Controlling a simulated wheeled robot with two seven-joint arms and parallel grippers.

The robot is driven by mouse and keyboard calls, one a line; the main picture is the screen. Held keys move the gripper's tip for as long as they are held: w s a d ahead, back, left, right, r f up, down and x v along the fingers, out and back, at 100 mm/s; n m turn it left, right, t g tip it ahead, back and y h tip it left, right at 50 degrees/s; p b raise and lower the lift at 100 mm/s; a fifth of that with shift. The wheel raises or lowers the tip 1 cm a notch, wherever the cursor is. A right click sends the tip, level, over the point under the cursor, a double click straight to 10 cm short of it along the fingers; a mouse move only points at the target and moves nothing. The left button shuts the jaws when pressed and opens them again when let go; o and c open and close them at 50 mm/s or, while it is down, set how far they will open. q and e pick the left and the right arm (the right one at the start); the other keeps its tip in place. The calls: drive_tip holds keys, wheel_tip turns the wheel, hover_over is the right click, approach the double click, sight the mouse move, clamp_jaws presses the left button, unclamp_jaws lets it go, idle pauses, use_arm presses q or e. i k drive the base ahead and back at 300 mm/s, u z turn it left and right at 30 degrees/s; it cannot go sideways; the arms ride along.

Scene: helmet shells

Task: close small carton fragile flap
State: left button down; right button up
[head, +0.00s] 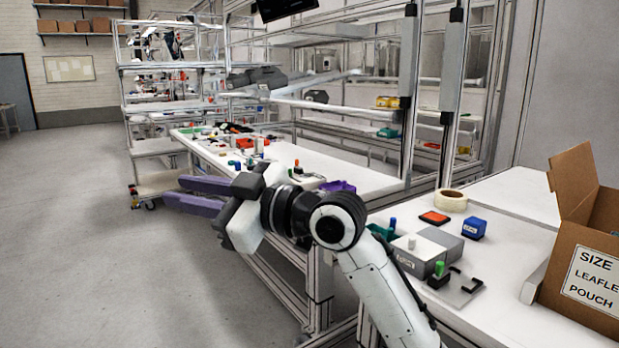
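A brown cardboard carton (545,284) stands on the white table at the right edge and is cut off by the frame. One of its flaps (573,181) stands up. A white label on its side reads "SIZE", "LEAFLE" and "POUCH". I see no "fragile" marking, and I cannot tell whether this is the small carton. My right gripper (173,192) is left of the tables, far from the carton. Its two purple fingers are apart with nothing between them. My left gripper is not in view.
A farther bench (370,180) holds small parts. Open floor (90,250) lies at left.

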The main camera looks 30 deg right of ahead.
sight(573, 175)
drive_tip(key=i, duration=2.8)
drive_tip(key=z, duration=4.15)
drive_tip(key=i, duration=0.5)
drive_tip(key=u, duration=0.05)
